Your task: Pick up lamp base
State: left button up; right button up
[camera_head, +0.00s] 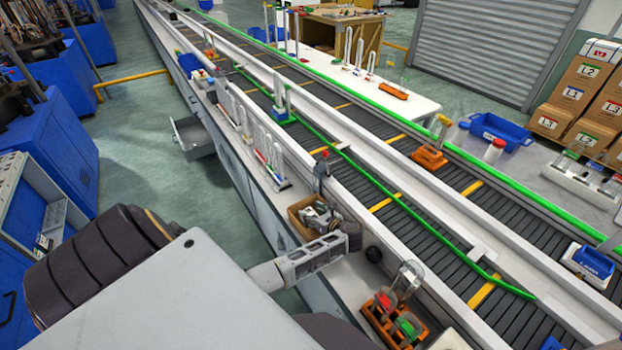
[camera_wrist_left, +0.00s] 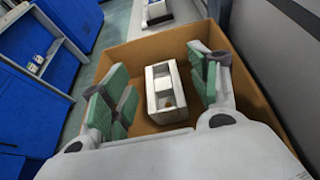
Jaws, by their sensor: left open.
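The lamp base looks to be a pale, rectangular block (camera_wrist_left: 152,106) with square openings in its top. It sits inside a cardboard box, which shows in the left wrist view (camera_wrist_left: 110,55) and in the head view (camera_head: 297,228). My left gripper (camera_head: 320,213) is over the box. In the left wrist view the left gripper (camera_wrist_left: 160,85) is open, with its green-padded fingers on either side of the block and gaps showing between. In the head view the gripper hides most of the box's inside. My right gripper is not in view.
An orange tray with red and green parts (camera_head: 396,322) stands on the bench to the right of the box. A rack of white tubes (camera_head: 272,170) stands beyond the box. The conveyor (camera_head: 400,205) runs behind, with a raised edge along the bench.

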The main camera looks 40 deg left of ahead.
pick_arm(q)
jog(key=shift+x, duration=1.1)
jog(key=c, duration=1.1)
